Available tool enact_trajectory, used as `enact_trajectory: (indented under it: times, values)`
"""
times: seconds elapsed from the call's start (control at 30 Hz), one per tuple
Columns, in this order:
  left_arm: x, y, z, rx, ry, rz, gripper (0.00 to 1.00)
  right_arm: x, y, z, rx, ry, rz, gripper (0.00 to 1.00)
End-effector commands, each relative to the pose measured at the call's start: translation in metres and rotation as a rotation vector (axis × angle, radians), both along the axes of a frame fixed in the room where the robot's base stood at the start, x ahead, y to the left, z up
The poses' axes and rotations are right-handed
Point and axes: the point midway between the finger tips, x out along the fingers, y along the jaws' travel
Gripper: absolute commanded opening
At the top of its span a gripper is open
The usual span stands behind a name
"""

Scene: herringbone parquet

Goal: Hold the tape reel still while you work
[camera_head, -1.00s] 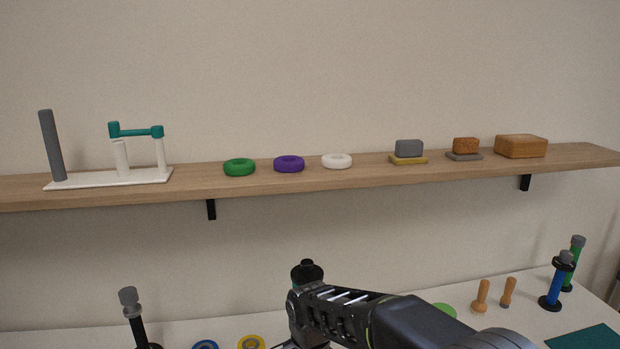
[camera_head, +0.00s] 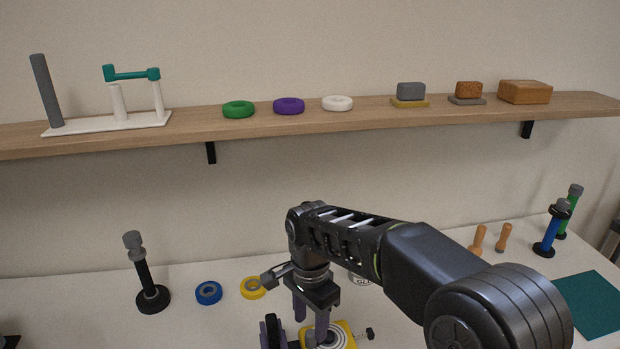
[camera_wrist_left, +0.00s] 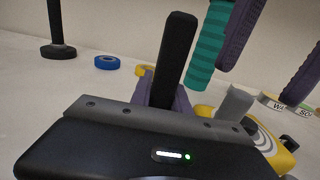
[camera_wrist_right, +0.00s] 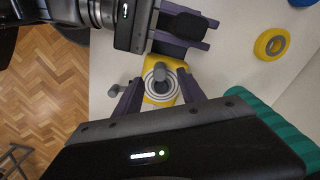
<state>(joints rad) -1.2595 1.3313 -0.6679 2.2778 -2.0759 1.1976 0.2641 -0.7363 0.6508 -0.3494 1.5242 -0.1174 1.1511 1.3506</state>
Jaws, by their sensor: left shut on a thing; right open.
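The tape reel (camera_head: 342,334) is a yellow body with pale concentric rings; a grey peg stands at its middle and a dark knob sticks out at its side. It also shows in the right wrist view (camera_wrist_right: 160,98). My right gripper (camera_head: 309,318) is open above the reel, fingers pointing down. In the right wrist view its purple fingers (camera_wrist_right: 160,95) stand to either side of the rings, with the peg between them.
Blue (camera_head: 208,293) and yellow (camera_head: 253,288) tape rolls and a black post (camera_head: 146,280) are to the left. Wooden pegs (camera_head: 478,240) and a teal mat (camera_head: 590,303) are at the right. A shelf (camera_head: 220,127) runs above.

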Motion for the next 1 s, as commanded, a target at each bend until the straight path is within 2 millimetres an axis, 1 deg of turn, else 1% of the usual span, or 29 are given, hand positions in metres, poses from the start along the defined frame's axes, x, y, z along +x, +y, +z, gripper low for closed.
enact_trajectory:
  times: [0.13, 0.47, 0.57, 0.67, 1.0]
  values:
    - [-0.001, 0.000, -0.002, 0.001, 0.006, 0.000, 0.00, 0.000, 0.000, 0.008, 0.001, -0.001, 0.000, 0.47]
    - [-0.001, 0.000, -0.002, 0.001, 0.006, 0.000, 0.00, 0.000, 0.000, 0.009, 0.001, -0.001, 0.000, 0.47]
    - [-0.001, 0.000, -0.002, 0.001, 0.006, 0.000, 0.00, 0.000, 0.000, 0.012, 0.001, -0.002, 0.000, 0.47]
    - [-0.001, 0.000, -0.002, 0.001, 0.006, 0.000, 0.00, 0.000, 0.000, 0.021, 0.001, -0.002, 0.000, 0.47]
    - [-0.001, 0.000, -0.002, 0.001, 0.006, 0.000, 0.00, 0.000, 0.000, 0.073, 0.001, -0.003, 0.000, 0.47]
